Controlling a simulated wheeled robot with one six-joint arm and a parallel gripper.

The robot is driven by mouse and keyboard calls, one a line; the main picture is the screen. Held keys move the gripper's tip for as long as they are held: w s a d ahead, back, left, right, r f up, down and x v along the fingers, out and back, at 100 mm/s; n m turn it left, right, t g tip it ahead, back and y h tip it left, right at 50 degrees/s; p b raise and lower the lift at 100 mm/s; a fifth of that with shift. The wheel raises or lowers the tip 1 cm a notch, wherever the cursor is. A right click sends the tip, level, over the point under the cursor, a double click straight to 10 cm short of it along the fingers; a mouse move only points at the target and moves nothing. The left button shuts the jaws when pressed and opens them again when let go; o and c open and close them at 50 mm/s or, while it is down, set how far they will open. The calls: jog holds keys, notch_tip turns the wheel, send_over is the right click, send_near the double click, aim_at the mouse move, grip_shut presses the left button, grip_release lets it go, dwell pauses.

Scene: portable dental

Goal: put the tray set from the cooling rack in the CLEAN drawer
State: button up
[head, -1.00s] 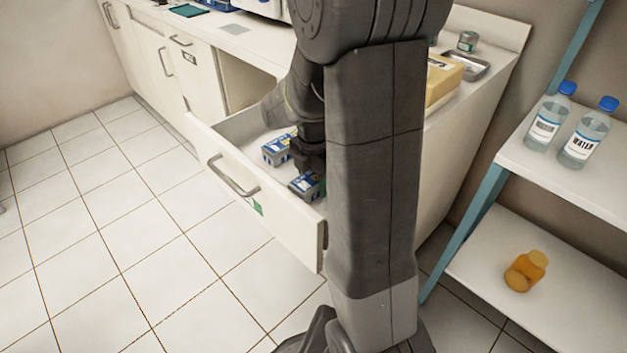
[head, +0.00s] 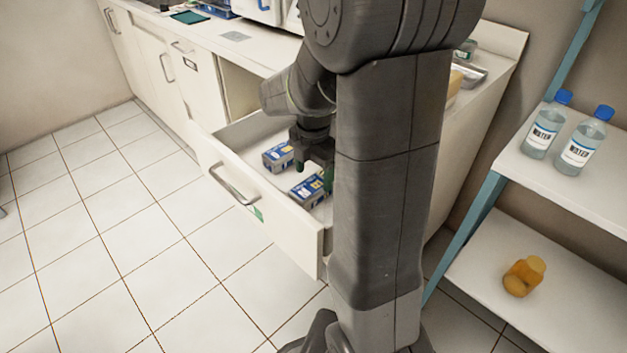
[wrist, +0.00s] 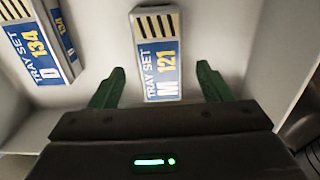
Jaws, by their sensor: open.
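The open drawer (head: 285,228) has a green label on its front and holds two tray sets. One tray set (head: 309,189) lies near the drawer's front right; in the wrist view it reads "TRAY SET M 121" (wrist: 158,60). The other tray set (head: 278,157) lies behind it to the left; in the wrist view it reads "TRAY SET D 134" (wrist: 38,50). My gripper (head: 318,180) is open above the drawer. In the wrist view its green fingers (wrist: 160,88) stand apart on either side of the M 121 set's lower end, with gaps on both sides.
The counter (head: 262,58) runs above the drawer, with a metal tray (head: 468,76) at its right end. A shelf (head: 560,175) at right carries two water bottles (head: 580,145); an orange jar (head: 524,276) lies below. The floor (head: 130,240) at left is clear.

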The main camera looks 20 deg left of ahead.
aim_at(314, 183)
notch_tip(314, 183, up, 7)
jog(key=p, duration=0.1)
jog(key=shift+c, duration=0.4)
